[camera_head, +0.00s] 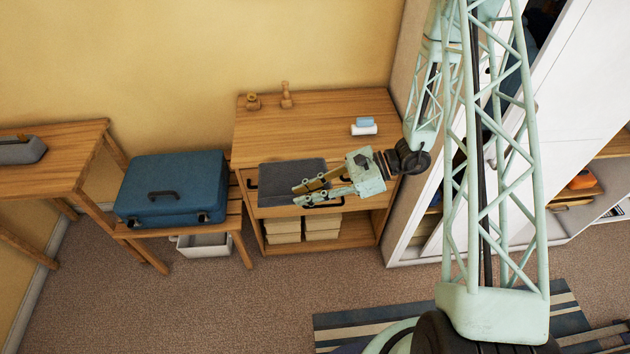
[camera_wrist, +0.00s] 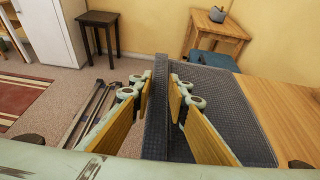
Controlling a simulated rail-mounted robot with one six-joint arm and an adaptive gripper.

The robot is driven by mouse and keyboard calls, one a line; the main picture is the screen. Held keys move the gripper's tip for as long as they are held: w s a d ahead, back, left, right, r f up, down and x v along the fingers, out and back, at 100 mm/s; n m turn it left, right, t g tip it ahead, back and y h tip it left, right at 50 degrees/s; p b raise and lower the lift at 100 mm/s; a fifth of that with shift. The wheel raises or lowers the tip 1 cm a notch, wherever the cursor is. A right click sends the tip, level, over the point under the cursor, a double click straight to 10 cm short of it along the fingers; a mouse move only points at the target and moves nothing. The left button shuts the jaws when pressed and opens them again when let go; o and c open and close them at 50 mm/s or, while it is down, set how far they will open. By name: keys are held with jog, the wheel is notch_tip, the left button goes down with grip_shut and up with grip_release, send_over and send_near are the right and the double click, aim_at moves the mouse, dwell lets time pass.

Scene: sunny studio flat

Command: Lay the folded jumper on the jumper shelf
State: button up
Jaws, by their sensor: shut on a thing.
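A dark grey, knit-textured folded jumper (camera_head: 290,174) is at the front edge of the wooden dresser, partly behind my gripper in the head view. My gripper (camera_head: 298,195) reaches in from the right. In the wrist view its wooden-faced fingers (camera_wrist: 160,105) are shut on an upright dark ridge of the jumper. The jumper's broad flat face (camera_wrist: 225,105) spreads to the right of the ridge. I cannot tell whether the jumper still touches the dresser top. A shelf with an orange item (camera_head: 582,180) shows at the right; I cannot tell whether it is the jumper shelf.
The dresser top (camera_head: 300,125) holds small wooden items (camera_head: 286,97) and a blue-and-white item (camera_head: 364,126). A blue suitcase (camera_head: 172,185) lies on a bench at left. White wardrobe panels (camera_head: 575,75) stand at right. A striped rug (camera_head: 345,330) lies in front; carpet between is clear.

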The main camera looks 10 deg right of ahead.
jog(key=shift+s, duration=0.45)
jog(key=shift+s, duration=0.1)
